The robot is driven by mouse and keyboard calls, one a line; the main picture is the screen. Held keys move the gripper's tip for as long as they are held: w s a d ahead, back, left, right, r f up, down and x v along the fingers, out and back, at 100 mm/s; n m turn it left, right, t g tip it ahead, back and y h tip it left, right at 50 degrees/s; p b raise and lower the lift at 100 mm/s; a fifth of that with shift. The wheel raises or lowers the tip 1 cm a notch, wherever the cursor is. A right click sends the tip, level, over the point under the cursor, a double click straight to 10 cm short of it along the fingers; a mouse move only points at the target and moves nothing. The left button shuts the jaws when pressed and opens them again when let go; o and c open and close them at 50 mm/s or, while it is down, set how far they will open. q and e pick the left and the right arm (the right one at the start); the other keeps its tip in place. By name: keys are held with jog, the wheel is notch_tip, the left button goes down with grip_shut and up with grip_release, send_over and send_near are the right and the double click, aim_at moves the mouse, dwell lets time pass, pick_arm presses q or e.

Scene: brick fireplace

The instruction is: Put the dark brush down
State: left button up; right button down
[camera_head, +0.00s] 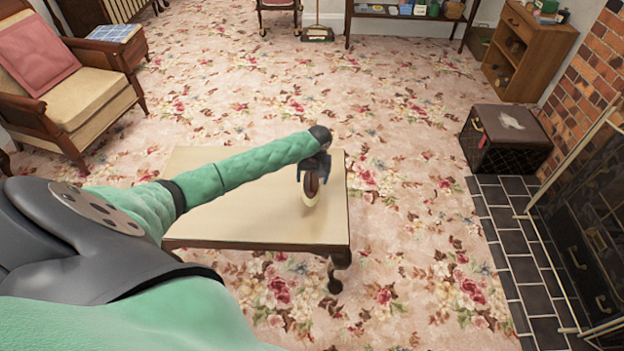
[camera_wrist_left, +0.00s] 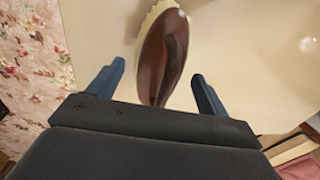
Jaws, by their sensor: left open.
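The dark brush (camera_head: 311,186) has a glossy brown back and a pale bristle edge. It is at the right part of the low cream-topped table (camera_head: 240,220). In the left wrist view the brush (camera_wrist_left: 163,60) lies between the two blue fingers, with a gap on each side. My left gripper (camera_head: 316,172) is open around the brush, above the table top. It also shows in the left wrist view (camera_wrist_left: 160,84). Whether the brush rests fully on the table is hard to tell. My right gripper does not show.
The table top around the brush is clear. A wooden armchair (camera_head: 75,100) stands at the left. A dark trunk (camera_head: 506,139) and a brick fireplace (camera_head: 590,80) are at the right. Floral carpet (camera_head: 400,130) lies open around the table.

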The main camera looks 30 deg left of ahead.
aim_at(315, 182)
pick_arm(q)
notch_tip(315, 182, up, 11)
jog(key=d, duration=0.1)
jog(key=s+d+f+m+h, duration=0.1)
jog(key=s+d+f+m, duration=0.1)
jog(key=s+d+f, duration=0.35)
jog(key=s+d+f+m+t+h, duration=0.1)
jog(key=s+d+f+m, duration=0.1)
jog(key=s+d, duration=0.6)
jog(key=s+d+f+m, duration=0.2)
jog(key=s+d+f, duration=0.15)
jog(key=d, duration=0.55)
jog(key=s+d+r+m+t, duration=0.1)
jog(key=s+d+r, duration=0.1)
jog(key=s, duration=0.5)
jog(key=s+d+r+m+t+h, duration=0.1)
jog(key=s+d+r, duration=0.1)
jog(key=s+d, duration=0.3)
jog(key=s+d+r+m+t+h, duration=0.1)
jog(key=s+d+r, duration=0.2)
jog(key=s, duration=0.7)
jog(key=shift+s+d+b, duration=0.15)
jog(key=shift+d+b, duration=0.1)
jog(key=shift+b, duration=0.1)
